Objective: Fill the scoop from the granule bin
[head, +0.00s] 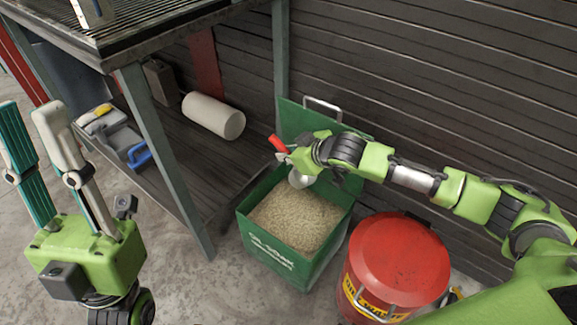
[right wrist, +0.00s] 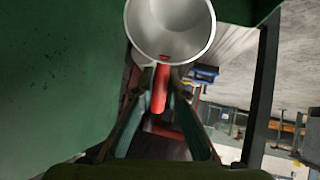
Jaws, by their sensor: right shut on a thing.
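The green granule bin (head: 270,262) stands on the floor with its lid up, holding pale granules (head: 295,217). My right gripper (head: 291,152) is over the bin's back part, shut on the red handle (head: 278,144) of the scoop. The scoop's metal bowl (head: 299,180) hangs above the granules; a gap to them is hard to judge. In the right wrist view the bowl (right wrist: 170,28) looks empty inside, with the red handle (right wrist: 159,90) between the fingers. My left gripper (head: 28,107) is at the left, open and empty, fingers pointing up.
A red lidded drum (head: 398,258) stands right of the bin. A metal-framed table (head: 140,85) is at the left; its lower shelf holds a white cylinder (head: 212,115) and a blue-handled item (head: 138,155). A slatted dark wall (head: 430,90) closes the back.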

